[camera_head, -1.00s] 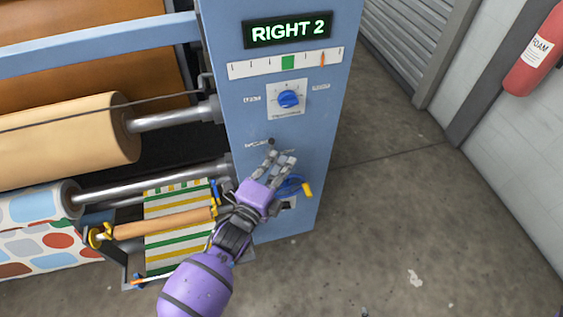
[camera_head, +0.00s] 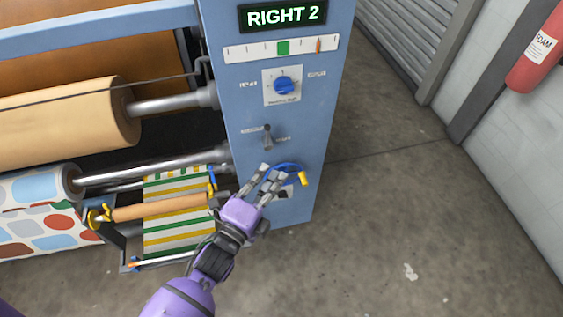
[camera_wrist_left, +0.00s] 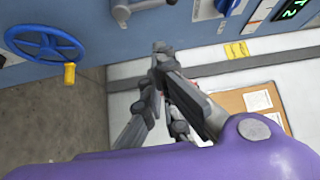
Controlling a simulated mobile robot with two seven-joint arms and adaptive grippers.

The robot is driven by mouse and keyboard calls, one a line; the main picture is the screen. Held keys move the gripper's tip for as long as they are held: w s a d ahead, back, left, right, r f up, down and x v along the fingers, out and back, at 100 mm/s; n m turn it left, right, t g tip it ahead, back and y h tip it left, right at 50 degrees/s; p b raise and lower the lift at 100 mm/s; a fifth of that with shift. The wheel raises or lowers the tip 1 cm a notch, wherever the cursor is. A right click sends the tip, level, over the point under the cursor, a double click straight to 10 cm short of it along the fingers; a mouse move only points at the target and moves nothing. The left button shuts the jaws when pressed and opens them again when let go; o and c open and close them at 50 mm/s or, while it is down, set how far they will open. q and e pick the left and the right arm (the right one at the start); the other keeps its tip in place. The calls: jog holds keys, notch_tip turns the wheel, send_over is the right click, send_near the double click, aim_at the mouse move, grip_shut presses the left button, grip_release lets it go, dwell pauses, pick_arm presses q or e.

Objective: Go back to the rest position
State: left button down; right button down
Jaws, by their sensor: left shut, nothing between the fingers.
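My left gripper (camera_head: 271,174) is in front of the lower part of the blue control cabinet (camera_head: 230,110), its fingers drawn together and empty. It overlaps the blue handwheel (camera_head: 290,167) with its yellow handle in the head view; whether they touch is not clear there. In the left wrist view the gripper (camera_wrist_left: 160,52) points toward the cabinet, apart from the blue handwheel (camera_wrist_left: 45,45) at the left. A small grey lever (camera_head: 267,138) shows above the fingertips. The blue knob (camera_head: 286,86) is higher up, below a display (camera_head: 283,15) reading RIGHT 2. My right gripper is not in view.
A tan roller (camera_head: 65,122) and a patterned roll (camera_head: 40,200) lie left of the cabinet. A small wooden roller (camera_head: 160,208) crosses the striped sheet beside my arm. Open concrete floor (camera_head: 400,220) lies to the right. A red extinguisher (camera_head: 540,50) hangs on the wall.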

pick_arm(q)
jog(key=v, duration=0.2)
jog(key=shift+s+r, duration=0.1)
jog(key=shift+s, duration=0.2)
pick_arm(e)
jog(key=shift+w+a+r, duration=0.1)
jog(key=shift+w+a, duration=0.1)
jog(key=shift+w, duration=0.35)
